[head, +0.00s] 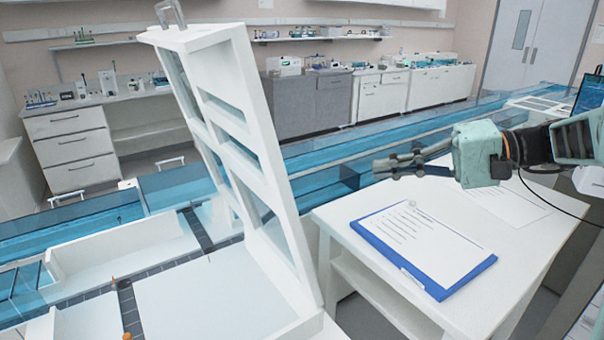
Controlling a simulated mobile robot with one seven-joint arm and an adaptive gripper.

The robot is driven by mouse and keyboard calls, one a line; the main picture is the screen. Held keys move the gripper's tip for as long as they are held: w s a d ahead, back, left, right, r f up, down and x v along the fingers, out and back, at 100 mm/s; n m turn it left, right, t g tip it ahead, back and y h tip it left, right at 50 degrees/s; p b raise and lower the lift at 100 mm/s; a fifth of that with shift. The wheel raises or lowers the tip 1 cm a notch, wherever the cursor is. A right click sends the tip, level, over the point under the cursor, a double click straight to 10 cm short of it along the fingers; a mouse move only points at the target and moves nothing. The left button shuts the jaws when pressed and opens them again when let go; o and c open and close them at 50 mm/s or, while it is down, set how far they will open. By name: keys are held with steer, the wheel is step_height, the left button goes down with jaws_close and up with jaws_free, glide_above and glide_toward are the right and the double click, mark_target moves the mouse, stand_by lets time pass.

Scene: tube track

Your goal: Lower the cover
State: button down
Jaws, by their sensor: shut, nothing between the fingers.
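The cover (262,135) is a tall white framed panel with window-like openings. It stands raised and tilted a little to the left, its lower edge at the right side of the white track housing (200,290). A grey metal handle (171,12) sits at its top edge, partly cut off by the frame. My gripper (378,169) is shut and empty. It is to the right of the cover, apart from it, above the far part of the white side table and pointing left.
A white side table (335,219) stands right of the cover, with a blue clipboard (422,246) on it. A blue transparent track (130,212) runs behind the cover. Lab benches (66,148) line the back wall. Open air lies between my gripper and the cover.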

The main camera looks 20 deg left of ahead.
steer(key=s+a, duration=0.2)
steer(key=a, duration=0.5)
steer(key=s+a+y+p, duration=0.1)
steer(key=s+a, duration=0.2)
steer(key=a, duration=0.4)
steer(key=shift+f+n+g+p, duration=0.3)
steer(key=shift+f, duration=0.1)
